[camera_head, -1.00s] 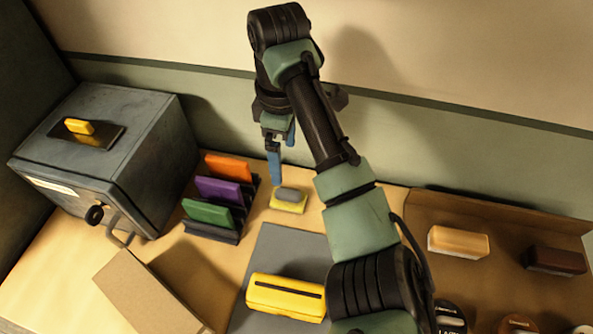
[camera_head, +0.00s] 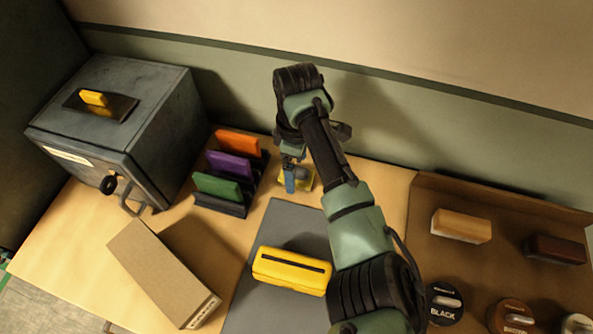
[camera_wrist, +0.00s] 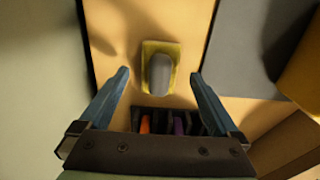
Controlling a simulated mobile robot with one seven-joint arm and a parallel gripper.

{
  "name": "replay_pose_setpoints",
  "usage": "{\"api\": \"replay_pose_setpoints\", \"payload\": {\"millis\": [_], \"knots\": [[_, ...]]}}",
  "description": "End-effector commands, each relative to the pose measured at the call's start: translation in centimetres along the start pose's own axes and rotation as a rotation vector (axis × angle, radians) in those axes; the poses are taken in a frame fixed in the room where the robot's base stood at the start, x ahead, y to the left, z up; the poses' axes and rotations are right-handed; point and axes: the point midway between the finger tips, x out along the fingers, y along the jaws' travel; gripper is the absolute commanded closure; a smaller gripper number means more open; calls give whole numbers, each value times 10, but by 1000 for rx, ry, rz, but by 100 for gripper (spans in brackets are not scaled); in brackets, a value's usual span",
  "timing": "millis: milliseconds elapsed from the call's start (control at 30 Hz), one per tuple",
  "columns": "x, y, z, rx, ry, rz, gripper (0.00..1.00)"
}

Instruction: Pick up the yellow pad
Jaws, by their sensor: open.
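The yellow pad (camera_wrist: 149,82) lies flat on the table with a grey rounded block (camera_wrist: 159,72) on top of it. In the wrist view it sits ahead of and between the two blue fingers of my gripper (camera_wrist: 160,88), which are apart with nothing between their tips. In the head view my gripper (camera_head: 290,178) points down over the yellow pad (camera_head: 308,183) and hides part of it. I cannot tell from the head view how high the fingertips are above the table.
A rack (camera_head: 222,205) with orange, purple and green pads stands left of the yellow pad. A dark metal box (camera_head: 150,110) stands further left. A yellow case (camera_head: 290,271) lies on a grey mat (camera_head: 262,308) in front. A brown tray (camera_head: 418,240) with brushes and tins is at right.

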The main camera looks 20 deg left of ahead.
Motion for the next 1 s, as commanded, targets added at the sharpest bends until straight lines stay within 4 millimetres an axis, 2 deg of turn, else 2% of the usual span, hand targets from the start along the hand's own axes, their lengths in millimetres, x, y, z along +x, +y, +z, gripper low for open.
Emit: {"api": "replay_pose_setpoints", "payload": {"millis": [100, 367, 900, 1000], "knots": [[10, 0, 0, -1, -1, 0, 3], [12, 0, 0, -1, -1, 1, 4], [12, 0, 0, 0, 0, 1, 100], [12, 0, 0, 0, 0, 1, 100]]}}
